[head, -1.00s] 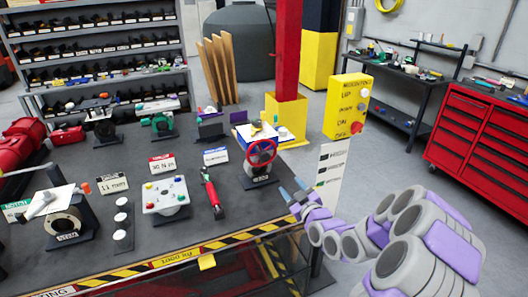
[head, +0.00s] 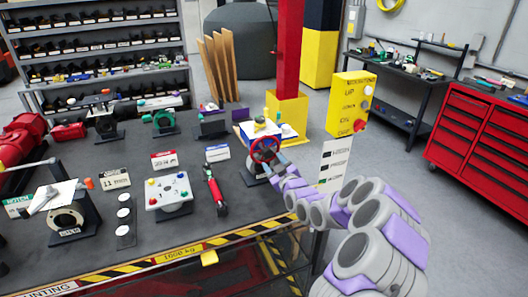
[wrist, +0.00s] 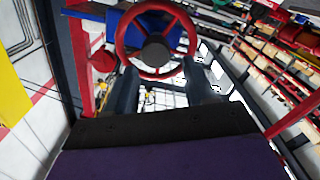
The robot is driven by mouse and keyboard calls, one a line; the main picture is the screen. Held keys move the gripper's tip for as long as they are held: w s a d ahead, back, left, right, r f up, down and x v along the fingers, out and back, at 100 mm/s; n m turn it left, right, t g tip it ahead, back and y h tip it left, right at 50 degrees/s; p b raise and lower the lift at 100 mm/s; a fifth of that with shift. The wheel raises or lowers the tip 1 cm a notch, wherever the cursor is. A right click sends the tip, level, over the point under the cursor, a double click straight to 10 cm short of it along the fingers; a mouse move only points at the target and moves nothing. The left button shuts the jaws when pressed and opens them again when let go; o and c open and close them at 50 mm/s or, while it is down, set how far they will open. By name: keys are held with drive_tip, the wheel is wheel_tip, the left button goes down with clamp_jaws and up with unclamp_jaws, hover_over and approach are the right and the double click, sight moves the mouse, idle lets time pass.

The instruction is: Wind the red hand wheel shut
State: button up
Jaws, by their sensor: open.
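The red hand wheel (head: 264,150) stands upright on its valve near the right end of the dark workbench. In the wrist view the red hand wheel (wrist: 157,47) shows large at top centre, with a dark round hub and spokes. My gripper (head: 272,163) is at the wheel's lower right side in the head view. In the wrist view my gripper (wrist: 164,85) has two dark fingers spread apart, below and to either side of the wheel's lower rim. It is open and holds nothing. The head view does not show clearly whether a fingertip touches the rim.
A red-handled tool (head: 215,192) and a white plate with coloured knobs (head: 168,190) lie left of the wheel. A yellow control box (head: 350,104) stands to the right. The striped bench edge (head: 190,251) runs along the front.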

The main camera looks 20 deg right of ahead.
sight(265, 147)
drive_tip(key=w+b, duration=0.1)
drive_tip(key=w, duration=0.7)
drive_tip(key=shift+w+a, duration=0.45)
drive_tip(key=shift+w, duration=0.3)
drive_tip(key=shift+d, duration=0.2)
drive_tip(key=shift+c, duration=0.4)
drive_tip(key=c, duration=0.7)
